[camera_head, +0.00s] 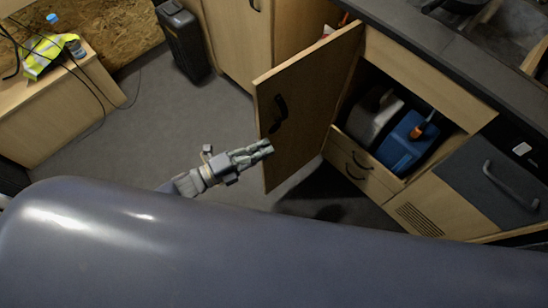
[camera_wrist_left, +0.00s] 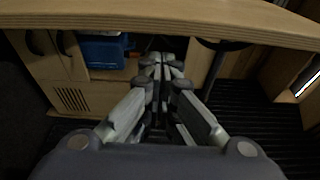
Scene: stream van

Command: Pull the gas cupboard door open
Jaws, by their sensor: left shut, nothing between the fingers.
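The gas cupboard door (camera_head: 307,110) is a light wooden panel with a black handle (camera_head: 278,114), and it stands swung wide open. Inside the cupboard, a blue gas container (camera_head: 410,138) with an orange fitting and a grey one beside it are visible. My left gripper (camera_head: 268,147) is shut and empty near the free edge of the door, below the handle; I cannot tell whether it touches the door. In the left wrist view its fingers (camera_wrist_left: 162,62) are together, with a wooden panel edge (camera_wrist_left: 180,17) across the top and the blue container (camera_wrist_left: 103,49) beyond. My right gripper is not in view.
Drawers (camera_head: 357,168) sit under the cupboard opening, with a dark-fronted unit (camera_head: 497,180) to the right. A dark worktop (camera_head: 440,50) runs above. A black case (camera_head: 183,42) and a wooden bench (camera_head: 60,105) stand at the back left. The grey floor between is clear.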

